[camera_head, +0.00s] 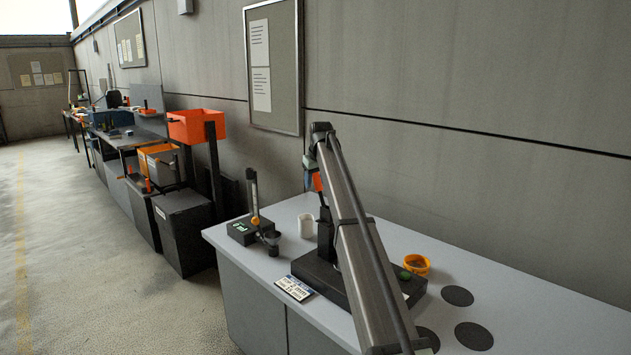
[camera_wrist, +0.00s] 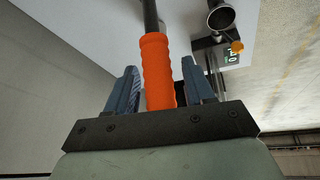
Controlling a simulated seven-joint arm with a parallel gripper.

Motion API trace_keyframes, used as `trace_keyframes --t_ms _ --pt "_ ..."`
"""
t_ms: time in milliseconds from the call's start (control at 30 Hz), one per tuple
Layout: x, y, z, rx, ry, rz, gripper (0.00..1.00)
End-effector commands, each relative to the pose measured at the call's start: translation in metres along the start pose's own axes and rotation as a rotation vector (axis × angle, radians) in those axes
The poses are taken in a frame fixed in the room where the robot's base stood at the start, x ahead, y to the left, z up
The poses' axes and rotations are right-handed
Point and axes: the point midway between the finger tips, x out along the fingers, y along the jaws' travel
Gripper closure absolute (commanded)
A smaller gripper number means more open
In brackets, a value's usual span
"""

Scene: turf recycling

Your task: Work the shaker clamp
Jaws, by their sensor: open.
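An orange ribbed handle (camera_wrist: 158,75) on a dark rod runs between the two blue-grey fingers of my gripper (camera_wrist: 159,68) in the wrist view. The fingers are apart, one on each side, with a gap visible on the right; contact on the left is unclear. In the head view my gripper (camera_head: 311,172) is beside the orange handle (camera_head: 317,182), high above a black base (camera_head: 318,272) on the table. My arm hides much of that base and whatever joins the handle to it. A green round button (camera_head: 405,275) shows on its right part.
A small black device (camera_head: 243,232) with a green display and an orange-banded post stands at the table's left end. A white cup (camera_head: 306,226), a label plate (camera_head: 293,288) and an orange dish (camera_head: 417,264) are near the base. Dark discs (camera_head: 457,296) mark the right side. The wall is close behind.

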Motion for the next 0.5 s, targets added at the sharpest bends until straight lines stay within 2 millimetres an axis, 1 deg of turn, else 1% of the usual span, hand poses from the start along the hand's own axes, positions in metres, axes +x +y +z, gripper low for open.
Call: trace_keyframes --t_ms 333,500 --pt "0.0022 0.0001 -0.0001 0.000 0.000 0.000 0.48" --pt "0.0022 0.0001 -0.0001 0.000 0.000 0.000 0.64"
